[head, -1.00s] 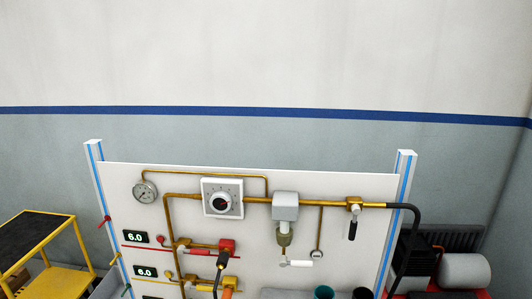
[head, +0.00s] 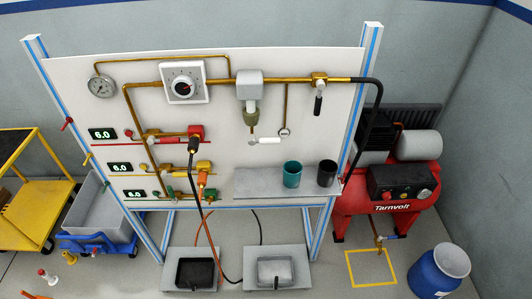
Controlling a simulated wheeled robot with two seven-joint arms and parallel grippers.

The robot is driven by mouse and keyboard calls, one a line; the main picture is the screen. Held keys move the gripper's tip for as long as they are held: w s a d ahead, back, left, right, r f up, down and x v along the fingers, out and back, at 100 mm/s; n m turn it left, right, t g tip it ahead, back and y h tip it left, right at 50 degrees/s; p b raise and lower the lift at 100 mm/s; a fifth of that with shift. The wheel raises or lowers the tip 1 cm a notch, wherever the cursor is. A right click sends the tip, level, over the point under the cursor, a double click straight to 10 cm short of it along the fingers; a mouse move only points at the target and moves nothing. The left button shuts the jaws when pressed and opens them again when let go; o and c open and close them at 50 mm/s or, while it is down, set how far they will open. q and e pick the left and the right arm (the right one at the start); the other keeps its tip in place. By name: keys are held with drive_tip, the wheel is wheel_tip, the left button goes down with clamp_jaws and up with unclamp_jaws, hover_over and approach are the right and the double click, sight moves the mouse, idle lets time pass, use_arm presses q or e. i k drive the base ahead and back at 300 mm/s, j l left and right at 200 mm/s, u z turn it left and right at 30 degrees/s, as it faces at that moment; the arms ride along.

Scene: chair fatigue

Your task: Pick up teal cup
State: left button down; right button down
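The teal cup (head: 292,175) stands upright on a grey shelf (head: 262,186) at the lower right of the white panel. A black cup (head: 326,174) stands just to its right, with a small gap between them. Neither of my grippers shows in the head view, and nothing is seen holding the teal cup.
The white panel (head: 220,128) carries brass pipes, a gauge (head: 101,86), a dial (head: 184,83) and hoses. A red compressor (head: 388,193) stands right of it, with a blue barrel (head: 437,272) nearer. A yellow cart (head: 38,180) and grey bin (head: 104,208) stand left.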

sight(293, 170)
drive_tip(key=u, duration=0.3)
drive_tip(key=i+l+u, duration=0.1)
drive_tip(key=l+u, duration=0.8)
drive_tip(key=l, duration=0.65)
drive_tip(key=k+l+u, duration=0.15)
drive_tip(key=l, duration=0.65)
drive_tip(key=i, duration=0.05)
